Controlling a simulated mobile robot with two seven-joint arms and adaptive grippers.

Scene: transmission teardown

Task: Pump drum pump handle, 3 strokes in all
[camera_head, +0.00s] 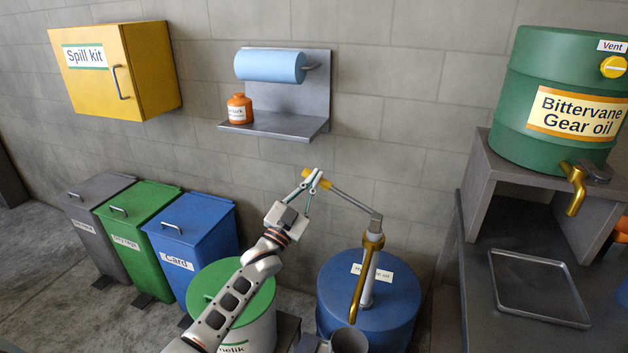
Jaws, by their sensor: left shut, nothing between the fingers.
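The drum pump stands on a blue drum (385,305) with a white label. Its grey lever, the pump handle (350,199), slopes up to the left from the pump head and ends in a yellow grip (309,174). A brass spout (364,285) slants down at the front. My left gripper (313,181) is shut with nothing between its fingers. Its fingertips are at the yellow grip and overlap it in the picture; I cannot tell whether they touch. My right gripper is not in view.
A dark grey open-topped vessel (349,342) sits below the spout. A white drum with a green lid (232,290) stands left of the blue drum, partly behind my left arm. A bench with a metal tray (495,285) and green oil drum (548,70) is at right.

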